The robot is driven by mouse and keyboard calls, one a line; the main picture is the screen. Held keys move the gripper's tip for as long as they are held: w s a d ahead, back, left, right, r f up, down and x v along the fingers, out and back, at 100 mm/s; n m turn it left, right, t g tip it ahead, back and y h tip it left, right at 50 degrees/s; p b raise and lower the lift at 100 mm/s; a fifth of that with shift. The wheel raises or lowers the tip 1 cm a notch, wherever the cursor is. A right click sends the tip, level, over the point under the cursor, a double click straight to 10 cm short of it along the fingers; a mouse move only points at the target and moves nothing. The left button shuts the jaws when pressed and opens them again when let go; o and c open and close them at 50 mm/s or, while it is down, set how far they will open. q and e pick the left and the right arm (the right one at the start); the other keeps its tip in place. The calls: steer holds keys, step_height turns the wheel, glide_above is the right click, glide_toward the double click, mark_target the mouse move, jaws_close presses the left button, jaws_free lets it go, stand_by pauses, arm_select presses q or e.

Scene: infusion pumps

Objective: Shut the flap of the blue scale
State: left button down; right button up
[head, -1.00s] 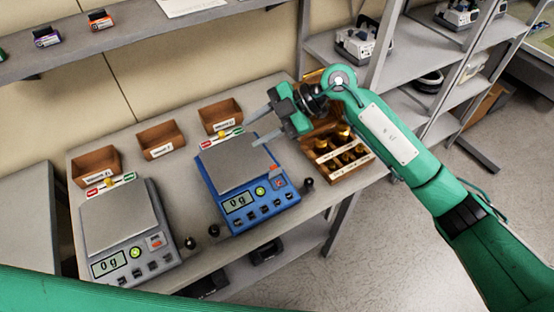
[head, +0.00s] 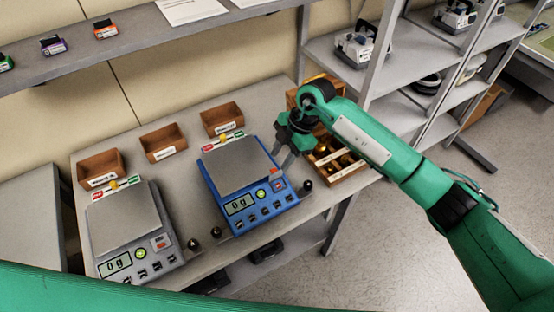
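The blue scale (head: 210,185) stands on the table with a grey plate (head: 238,165) and a display reading 0 g. A yellow knob between a red and a green label (head: 223,140) sits at its back edge. I cannot clearly make out which part is the flap or how it stands. My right gripper (head: 282,158) points down at the scale's right edge, near the plate's right side. Its two fingers look apart with nothing between them. Whether they touch the scale is unclear. My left gripper is out of view.
A grey scale (head: 123,220) stands to the left, also reading 0 g. Small brown bins (head: 162,141) line the back. A wooden crate of bottles (head: 345,172) is right of the gripper, partly hidden by my arm. Small dark knobs (head: 193,244) stand between the scales.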

mark_target(277, 172)
steer(key=shift+p+x, duration=0.35)
steer(key=shift+x, duration=1.6)
jaws_close()
steer(key=shift+s+d, duration=0.1)
steer(key=shift+d, duration=0.05)
steer(key=shift+s+d+f+n+t+y+b, duration=0.15)
steer(key=shift+s+t+y+b, duration=0.1)
steer(key=shift+t+y+b, duration=0.25)
steer(key=shift+s+d+f+n+t+y+b, duration=0.1)
steer(key=shift+s+d+n+t+y+b, duration=0.15)
steer(key=shift+t+b, duration=0.35)
steer(key=t+y+b, duration=0.1)
steer(key=s+b, duration=0.1)
steer(key=shift+d+f+t+y+b, duration=0.1)
steer(key=shift+d+t+y+b, duration=0.2)
steer(key=shift+t+y+b, duration=0.1)
steer(key=shift+s+d+n+t+y+b, duration=0.2)
steer(key=shift+s+n+t+y+b, duration=0.1)
steer(key=shift+t+y+b, duration=0.4)
